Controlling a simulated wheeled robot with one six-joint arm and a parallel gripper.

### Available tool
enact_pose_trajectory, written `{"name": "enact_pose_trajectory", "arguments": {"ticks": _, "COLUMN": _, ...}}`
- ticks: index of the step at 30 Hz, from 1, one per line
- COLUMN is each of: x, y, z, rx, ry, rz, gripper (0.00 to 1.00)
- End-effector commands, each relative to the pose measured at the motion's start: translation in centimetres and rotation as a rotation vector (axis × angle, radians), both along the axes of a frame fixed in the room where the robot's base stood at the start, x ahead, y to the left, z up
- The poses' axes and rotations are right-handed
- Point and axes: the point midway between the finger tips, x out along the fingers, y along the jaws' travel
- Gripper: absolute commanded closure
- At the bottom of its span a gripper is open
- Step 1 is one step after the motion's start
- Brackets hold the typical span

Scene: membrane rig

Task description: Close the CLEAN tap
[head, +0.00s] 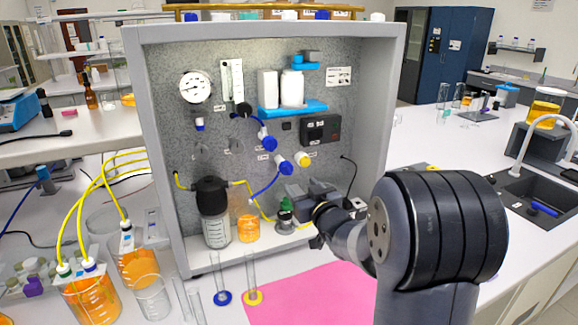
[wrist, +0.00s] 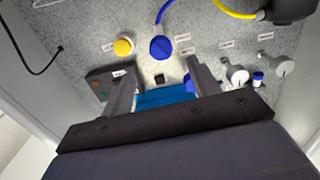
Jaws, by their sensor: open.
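Two blue-handled taps, an upper one (head: 267,140) and a lower one (head: 285,166), stand on the grey speckled panel in the head view. A yellow tap (head: 303,159) is just right of the lower blue one. The labels are too small to read, so I cannot tell which tap is CLEAN. In the wrist view, which looks upside down, the yellow tap (wrist: 123,46) and a blue tap (wrist: 161,47) lie beyond my fingertips. My gripper (wrist: 157,78) is open and seems empty, in front of the panel. The head view shows it (head: 300,192) below the taps.
A blue shelf (head: 293,108) holds white containers, with a dark box (head: 321,129) below it. A gauge (head: 196,87) and flowmeter (head: 232,80) are at upper left. A black-topped bottle (head: 213,210) and orange beaker (head: 248,228) stand on the rig floor. A pink mat (head: 315,297) lies in front.

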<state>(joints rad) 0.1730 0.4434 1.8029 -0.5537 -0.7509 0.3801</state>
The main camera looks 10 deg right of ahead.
Motion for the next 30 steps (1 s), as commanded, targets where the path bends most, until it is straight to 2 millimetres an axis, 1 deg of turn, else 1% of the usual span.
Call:
{"name": "enact_pose_trajectory", "arguments": {"ticks": 5, "x": 1.4, "y": 0.3, "z": 0.2, "rx": 0.000, "ry": -0.006, "rz": 0.004, "gripper": 0.42}}
{"name": "enact_pose_trajectory", "arguments": {"ticks": 15, "x": 7.0, "y": 1.5, "z": 0.3, "rx": 0.000, "ry": -0.004, "rz": 0.003, "gripper": 0.42}}
{"name": "enact_pose_trajectory", "arguments": {"ticks": 19, "x": 8.8, "y": 1.8, "z": 0.3, "rx": 0.000, "ry": -0.005, "rz": 0.002, "gripper": 0.42}}
{"name": "enact_pose_trajectory", "arguments": {"ticks": 24, "x": 10.1, "y": 2.0, "z": 0.2, "rx": -0.001, "ry": -0.004, "rz": 0.002, "gripper": 0.42}}
{"name": "enact_pose_trajectory", "arguments": {"ticks": 30, "x": 10.5, "y": 2.1, "z": 0.1, "rx": 0.000, "ry": -0.004, "rz": 0.001, "gripper": 0.42}}
